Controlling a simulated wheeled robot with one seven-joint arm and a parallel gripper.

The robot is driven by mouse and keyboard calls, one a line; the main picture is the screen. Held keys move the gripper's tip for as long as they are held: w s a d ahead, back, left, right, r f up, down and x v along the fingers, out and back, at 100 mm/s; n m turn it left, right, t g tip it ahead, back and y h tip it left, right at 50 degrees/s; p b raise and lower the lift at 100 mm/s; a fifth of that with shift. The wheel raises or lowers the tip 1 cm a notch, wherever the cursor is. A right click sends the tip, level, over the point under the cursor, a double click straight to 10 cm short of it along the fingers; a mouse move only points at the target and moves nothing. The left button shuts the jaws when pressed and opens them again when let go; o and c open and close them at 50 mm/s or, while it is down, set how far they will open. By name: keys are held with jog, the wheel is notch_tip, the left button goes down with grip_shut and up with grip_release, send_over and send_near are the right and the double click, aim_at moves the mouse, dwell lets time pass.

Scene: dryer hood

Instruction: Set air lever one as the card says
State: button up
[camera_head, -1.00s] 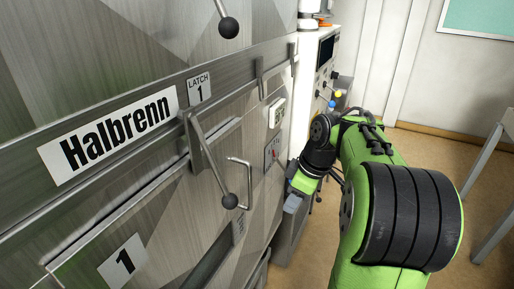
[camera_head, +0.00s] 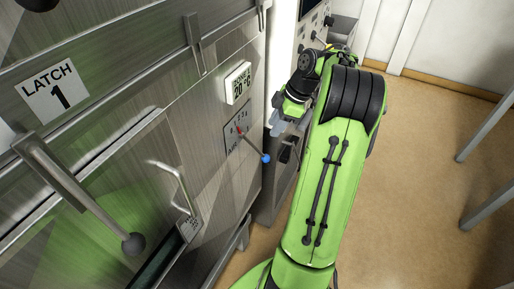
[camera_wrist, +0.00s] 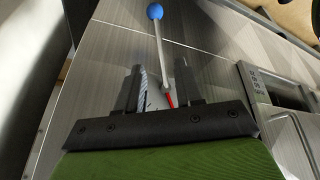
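The plate's numbers are too small to read surely. My gripper (camera_head: 277,126) is just right of the plate. In the wrist view my gripper (camera_wrist: 160,72) is open, its two dark fingers apart. The lever's rod (camera_wrist: 160,50) shows between and beyond the fingers, with its blue ball at the top and red near its foot. I cannot tell whether either finger touches it. No card with a setting is readable.
A display (camera_head: 238,82) reading about 20 °C sits above the plate. Floor on the right is open, with grey table legs (camera_head: 487,125) at the edge.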

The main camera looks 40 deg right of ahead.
aim_at(258, 151)
jog(key=b+x, duration=0.2)
jog(key=x, duration=1.1)
jog(key=shift+w+d+f, duration=0.1)
jog(key=shift+w+f, duration=0.05)
jog(key=shift+f, duration=0.2)
jog(key=shift+c, duration=0.4)
grip_shut()
